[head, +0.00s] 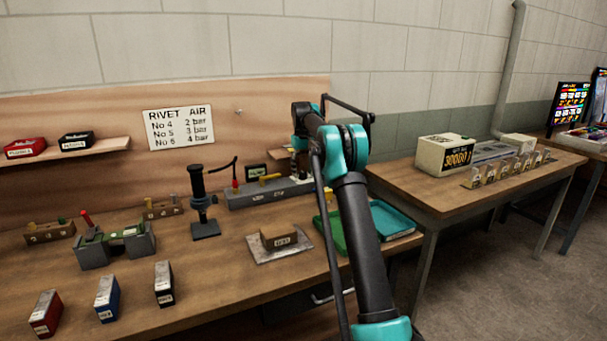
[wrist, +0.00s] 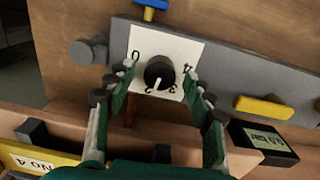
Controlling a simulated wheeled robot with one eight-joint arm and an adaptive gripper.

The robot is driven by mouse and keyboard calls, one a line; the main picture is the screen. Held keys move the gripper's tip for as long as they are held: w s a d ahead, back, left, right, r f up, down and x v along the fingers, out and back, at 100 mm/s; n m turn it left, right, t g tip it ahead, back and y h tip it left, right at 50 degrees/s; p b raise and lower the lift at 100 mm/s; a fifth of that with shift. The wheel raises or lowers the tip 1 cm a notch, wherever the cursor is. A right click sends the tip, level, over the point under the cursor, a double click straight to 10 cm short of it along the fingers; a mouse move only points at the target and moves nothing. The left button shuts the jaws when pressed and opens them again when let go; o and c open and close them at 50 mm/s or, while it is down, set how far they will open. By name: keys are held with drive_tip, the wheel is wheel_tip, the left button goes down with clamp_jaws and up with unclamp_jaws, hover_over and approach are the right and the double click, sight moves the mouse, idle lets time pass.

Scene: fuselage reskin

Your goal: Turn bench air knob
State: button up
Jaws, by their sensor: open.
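The bench air knob (wrist: 159,72) is a round black knob with a white pointer, on a white numbered dial plate (wrist: 143,42) in the wrist view. The pointer is toward the bottom of the picture; the nearest numbers are too small to read surely. My gripper (wrist: 159,80) is open, with one finger on each side of the knob and gaps visible between. The plate is on a grey bar (wrist: 240,58). In the head view the grey bar (head: 252,196) lies at the back of the bench, and my arm hides the knob.
A yellow handle (wrist: 264,108), a blue handle (wrist: 150,4) and a small display (wrist: 264,140) are close to the knob. A sign (head: 179,127) lists rivet numbers and air pressures: No 4 2 bar, No 5 3 bar, No 6 4 bar. A black stand (head: 203,205) is left of the bar.

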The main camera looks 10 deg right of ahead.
sight(302, 173)
drive_tip(key=shift+f, duration=0.3)
drive_tip(key=shift+c, duration=0.5)
drive_tip(key=c, duration=1.1)
drive_tip(key=shift+o, duration=0.2)
drive_tip(key=shift+m, duration=0.7)
drive_tip(key=o, duration=1.2)
drive_tip(key=shift+c, duration=0.2)
drive_tip(key=shift+r, duration=0.15)
wheel_tip(302, 173, up, 12)
